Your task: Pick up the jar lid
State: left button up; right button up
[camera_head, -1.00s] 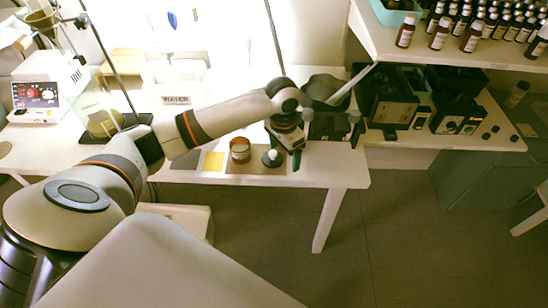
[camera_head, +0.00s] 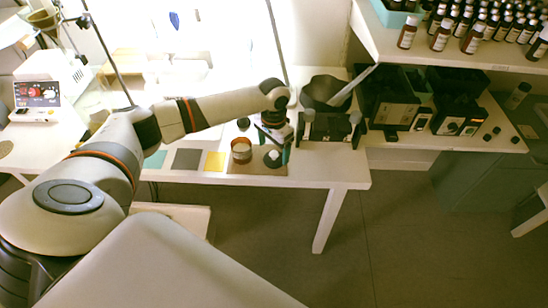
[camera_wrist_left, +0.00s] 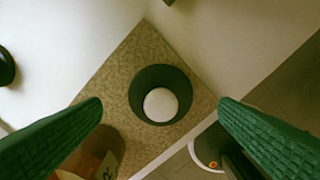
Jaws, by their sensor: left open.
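The jar lid (camera_head: 273,160) is a dark round disc with a white knob. It lies on a brown mat (camera_head: 240,169) near the table's front edge, just right of an open amber jar (camera_head: 241,151). In the left wrist view the lid (camera_wrist_left: 147,80) shows in full, beyond and between the green fingers, with the mat (camera_wrist_left: 140,50) under it. My left gripper (camera_head: 271,145) is open and empty above the lid, one finger to each side in the picture. The jar (camera_wrist_left: 97,157) is partly hidden behind the left finger in the wrist view. My right gripper is not in view.
Grey (camera_head: 187,159) and yellow (camera_head: 214,161) squares lie left of the mat. A dark bowl (camera_head: 322,90) and a black device (camera_head: 330,128) stand to the right. Many brown bottles (camera_head: 440,38) stand on the upper right shelf. The table's front edge is close to the mat.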

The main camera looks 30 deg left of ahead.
pick_arm(q)
jog(key=shift+f, duration=1.45)
jog(key=c, duration=1)
jog(key=shift+r, duration=0.1)
